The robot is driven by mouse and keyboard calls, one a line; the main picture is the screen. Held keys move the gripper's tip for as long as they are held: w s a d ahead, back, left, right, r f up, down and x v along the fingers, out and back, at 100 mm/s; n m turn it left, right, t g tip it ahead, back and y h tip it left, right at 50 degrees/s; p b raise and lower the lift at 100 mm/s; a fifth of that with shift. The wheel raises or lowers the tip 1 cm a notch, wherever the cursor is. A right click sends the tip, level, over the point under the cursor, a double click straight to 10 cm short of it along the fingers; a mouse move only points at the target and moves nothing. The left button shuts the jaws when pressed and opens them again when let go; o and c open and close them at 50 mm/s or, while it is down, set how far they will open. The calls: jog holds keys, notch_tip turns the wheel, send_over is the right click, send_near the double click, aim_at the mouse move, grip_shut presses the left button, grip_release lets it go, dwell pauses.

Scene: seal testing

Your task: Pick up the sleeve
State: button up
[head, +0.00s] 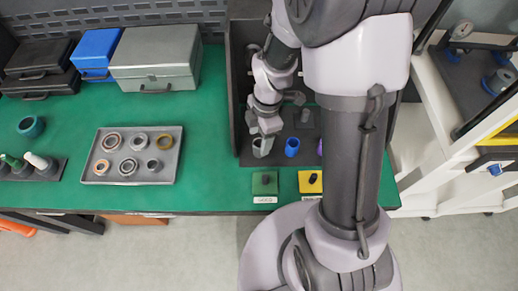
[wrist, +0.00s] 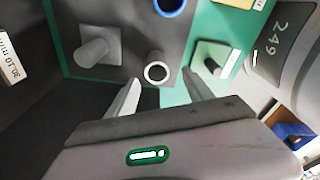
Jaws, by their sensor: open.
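A grey hollow sleeve (head: 262,147) stands on the dark floor of the open-fronted bay. In the wrist view the same sleeve (wrist: 155,73) shows its round open top between and just beyond my fingertips. My gripper (wrist: 160,85) is open, with one finger on each side of the sleeve's near side and nothing held. In the head view my gripper (head: 264,134) is right above and behind the sleeve, partly covering it. I cannot tell whether a finger touches it.
A blue sleeve (head: 292,147) stands close on the right, with a purple one (head: 319,148) partly hidden by my arm. A grey post on a square base (wrist: 95,50) is nearby. Green (head: 265,183) and yellow (head: 310,182) knobbed blocks sit in front. A ring tray (head: 172,178) lies left.

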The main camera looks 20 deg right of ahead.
aim_at(259, 145)
jog(key=f+b, duration=0.1)
jog(key=f, duration=0.1)
jog(key=f+b, duration=0.1)
jog(key=f, duration=0.2)
jog(key=shift+w+f+b, duration=0.2)
jog(key=shift+f+b, duration=0.1)
jog(key=shift+b, duration=0.1)
jog(key=shift+r, duration=0.2)
grip_shut()
